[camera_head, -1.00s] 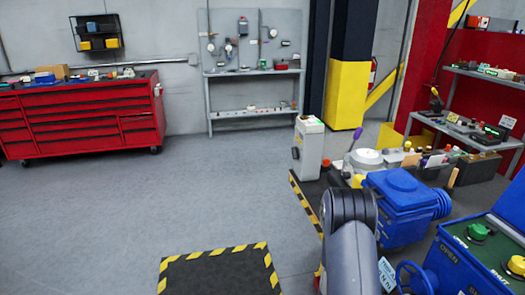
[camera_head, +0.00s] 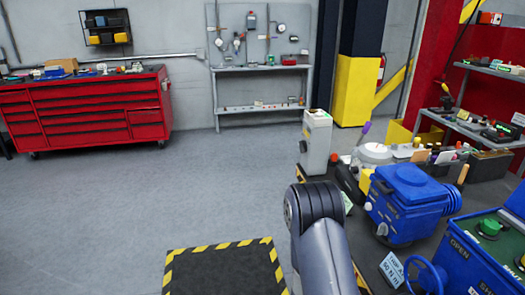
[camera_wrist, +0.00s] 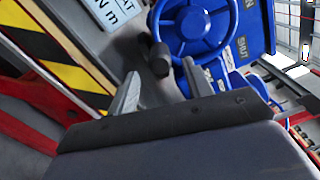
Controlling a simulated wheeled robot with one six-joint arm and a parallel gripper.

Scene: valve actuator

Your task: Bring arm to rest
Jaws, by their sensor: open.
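My arm shows in the head view, reaching up from the bottom middle in front of the workbench. Its gripper is out of sight there. In the wrist view my gripper (camera_wrist: 160,85) is open, with its two grey fingers apart and nothing between them. Beyond the fingers is the blue handwheel (camera_wrist: 193,28) on the blue valve actuator (camera_wrist: 245,40). A dark knob on the wheel shows just past the fingertips, and I cannot tell if they are apart from it by much. The handwheel also shows at the lower right of the head view (camera_head: 426,278).
A blue motor unit (camera_head: 410,205) and a grey-white box (camera_head: 317,142) stand on the bench near my arm. A striped floor mat (camera_head: 225,270) lies at the bottom. A red tool cabinet (camera_head: 85,110) stands at the back left. The grey floor between is clear.

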